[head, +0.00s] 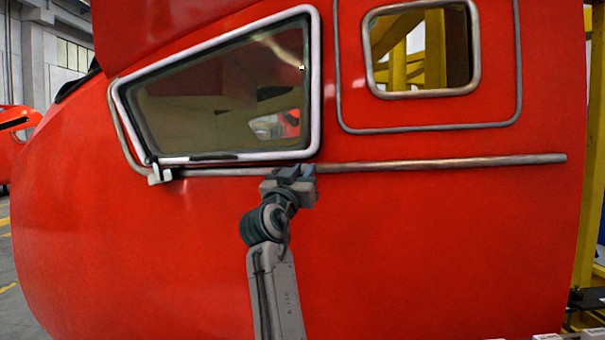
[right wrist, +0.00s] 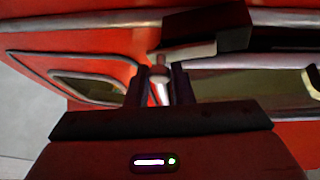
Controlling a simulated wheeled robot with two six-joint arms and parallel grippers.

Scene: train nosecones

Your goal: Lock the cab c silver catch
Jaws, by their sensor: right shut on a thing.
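The red nosecone cab (head: 420,240) fills most of the head view, with a slanted silver-framed window. My right gripper (head: 290,175) is at the lower right corner of that window, by the silver rail. In the right wrist view my right gripper (right wrist: 160,88) is shut on a small silver catch (right wrist: 160,84), whose pale lever shows between the two dark fingers. In the head view the gripper hides this catch. A second pale catch (head: 159,174) sits at the window's lower left corner. My left gripper is not in view.
The silver rail (head: 450,163) runs along the cab side below the windows. A smaller square window (head: 421,94) is at the upper right. Yellow scaffolding (head: 592,200) stands at the right edge.

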